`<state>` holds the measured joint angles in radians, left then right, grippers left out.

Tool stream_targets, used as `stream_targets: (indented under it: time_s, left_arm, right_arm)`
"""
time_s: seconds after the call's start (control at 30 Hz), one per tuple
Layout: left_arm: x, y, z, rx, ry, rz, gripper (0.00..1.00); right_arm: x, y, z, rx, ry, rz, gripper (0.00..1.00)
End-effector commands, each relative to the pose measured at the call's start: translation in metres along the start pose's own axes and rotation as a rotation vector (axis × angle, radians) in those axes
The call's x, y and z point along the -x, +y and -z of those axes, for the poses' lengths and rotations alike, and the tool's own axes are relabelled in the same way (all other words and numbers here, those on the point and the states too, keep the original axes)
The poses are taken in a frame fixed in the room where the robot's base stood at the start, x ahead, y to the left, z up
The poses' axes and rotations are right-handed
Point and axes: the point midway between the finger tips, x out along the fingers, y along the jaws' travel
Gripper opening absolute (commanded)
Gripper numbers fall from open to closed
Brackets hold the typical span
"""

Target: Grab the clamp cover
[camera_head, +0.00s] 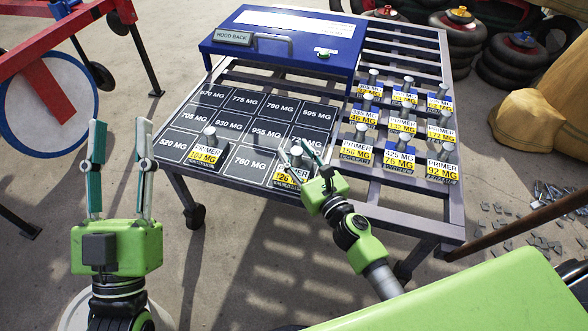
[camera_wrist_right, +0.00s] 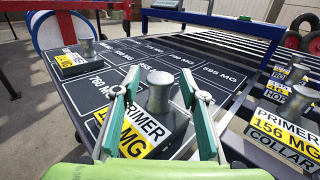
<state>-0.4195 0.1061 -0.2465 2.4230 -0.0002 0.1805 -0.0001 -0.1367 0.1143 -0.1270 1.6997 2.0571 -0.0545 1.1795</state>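No label that I can read says clamp cover. A dark block (camera_wrist_right: 172,133) with a yellow-white PRIMER label and a grey knob (camera_wrist_right: 160,92) stands near the board's front edge. My right gripper (camera_head: 298,158) is open at this block. In the right wrist view its fingers are apart, one on each side of the knob, with gaps visible. The fingers partly hide the label; contact cannot be told. In the head view the block's label (camera_head: 287,178) shows below the gripper. My left gripper (camera_head: 121,137) is open, empty and upright, left of the table.
Another labelled block (camera_head: 207,150) stands on the numbered board (camera_head: 240,120). Several knobbed blocks stand on the slatted rack at right, including a 156 MG collar (camera_head: 358,148). A blue box (camera_head: 285,42) fills the table's back. Tyres (camera_head: 460,35) stand behind.

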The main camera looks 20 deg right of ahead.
Motion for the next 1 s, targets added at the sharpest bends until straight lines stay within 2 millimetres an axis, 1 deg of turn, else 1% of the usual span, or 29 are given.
stream_targets:
  time_s: [0.1,0.13,0.17,0.2,0.27,0.67,0.77,0.87,1.0]
  left_arm:
    - [0.0,0.0,0.0,0.0,0.0,0.0,0.37]
    - [0.0,0.0,0.0,0.0,0.0,0.0,0.37]
    - [0.0,0.0,0.0,0.0,-0.001,0.0,0.37]
    - [0.0,0.0,0.0,0.001,-0.001,-0.001,0.37]
    - [-0.001,0.0,0.0,0.001,-0.001,-0.001,0.37]
    - [-0.001,0.0,-0.001,0.001,-0.005,-0.001,0.37]
    - [-0.002,0.0,-0.004,0.001,-0.021,-0.001,0.37]
    - [-0.002,-0.001,-0.013,-0.002,-0.072,0.002,0.37]
    - [0.001,-0.004,-0.033,-0.006,-0.171,0.007,0.37]
  right_arm:
    - [0.0,0.0,0.0,0.0,0.0,0.0,0.39]
    - [0.0,0.0,0.0,0.0,0.0,0.0,0.34]
    - [0.0,0.0,0.0,0.0,0.0,0.0,0.26]
    - [0.0,0.0,0.0,0.0,0.0,0.0,0.15]
    - [0.0,0.0,0.0,0.0,-0.001,-0.001,0.0]
    - [0.0,0.0,-0.002,0.0,-0.003,-0.001,0.0]
    - [0.0,0.0,-0.004,0.001,-0.003,-0.001,0.0]
    - [0.0,0.0,-0.006,0.001,-0.003,-0.001,0.0]
    - [0.0,0.0,-0.012,0.001,-0.003,-0.002,0.0]
